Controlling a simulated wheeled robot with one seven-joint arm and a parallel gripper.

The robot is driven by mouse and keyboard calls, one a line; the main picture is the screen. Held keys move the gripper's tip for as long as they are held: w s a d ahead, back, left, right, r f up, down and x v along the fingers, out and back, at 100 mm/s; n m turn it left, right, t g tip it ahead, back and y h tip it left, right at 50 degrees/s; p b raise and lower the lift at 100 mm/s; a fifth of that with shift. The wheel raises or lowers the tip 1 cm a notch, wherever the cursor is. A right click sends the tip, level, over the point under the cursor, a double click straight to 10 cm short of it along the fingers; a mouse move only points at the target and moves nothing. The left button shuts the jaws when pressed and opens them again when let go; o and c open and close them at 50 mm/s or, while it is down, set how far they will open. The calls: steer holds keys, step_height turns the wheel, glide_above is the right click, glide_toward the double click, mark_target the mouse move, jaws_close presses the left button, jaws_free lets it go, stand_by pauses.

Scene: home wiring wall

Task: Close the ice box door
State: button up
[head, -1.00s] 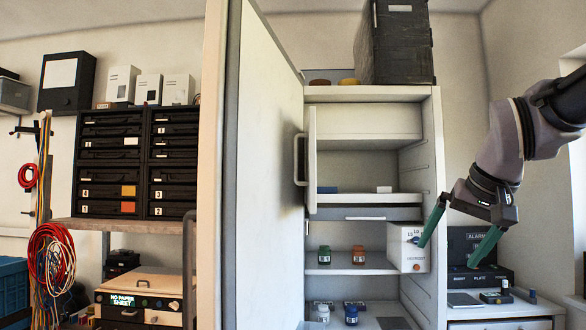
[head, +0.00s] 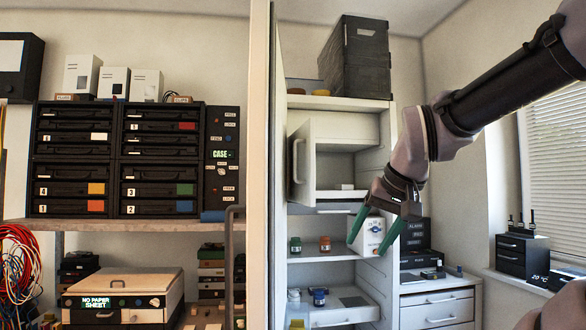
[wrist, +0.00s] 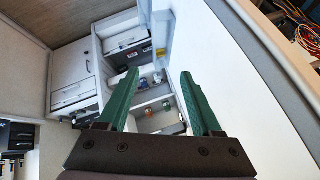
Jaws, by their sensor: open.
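The ice box door (head: 304,158) is a small white panel with a bar handle (head: 296,161), in the upper part of the open white fridge. It stands open, swung outward on the left of the ice box compartment (head: 345,130). My gripper (head: 371,241), with green fingers, is open and empty. It appears in front of the fridge's right side, lower than the ice box door and to its right, and apart from it. The wrist view shows both green fingers spread (wrist: 160,85), with shelves and jars beyond them; I cannot make out the ice box door there.
The big fridge door (head: 258,150) stands open on the left, its edge towards me. A white dial box (head: 373,228) is on the fridge's right wall, behind my fingers. Jars (head: 325,244) stand on the shelves. A black box (head: 357,58) sits on top.

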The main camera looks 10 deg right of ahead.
steer(key=shift+n+t+h, duration=0.8)
steer(key=shift+n, duration=0.1)
steer(key=w+d, duration=0.1)
steer(key=w+d+r, duration=0.1)
steer(key=w, duration=0.1)
steer(key=w+d+r, duration=0.1)
steer(key=shift+w+d, duration=0.15)
steer(key=shift+w, duration=0.15)
jaws_close()
steer(key=w+d+r+n+t+h, duration=0.25)
steer(key=w+d+r+n, duration=0.2)
steer(key=w, duration=0.35)
steer(key=n+t+y, duration=0.4)
steer(key=n+y, duration=0.8)
steer(key=n, duration=1)
glide_toward(295, 165)
steer(key=x, duration=0.2)
steer(key=a+x, duration=0.1)
steer(key=x, duration=0.5)
steer(key=shift+s+a+f, duration=0.15)
steer(key=shift+s+a, duration=0.05)
steer(key=shift+a, duration=0.1)
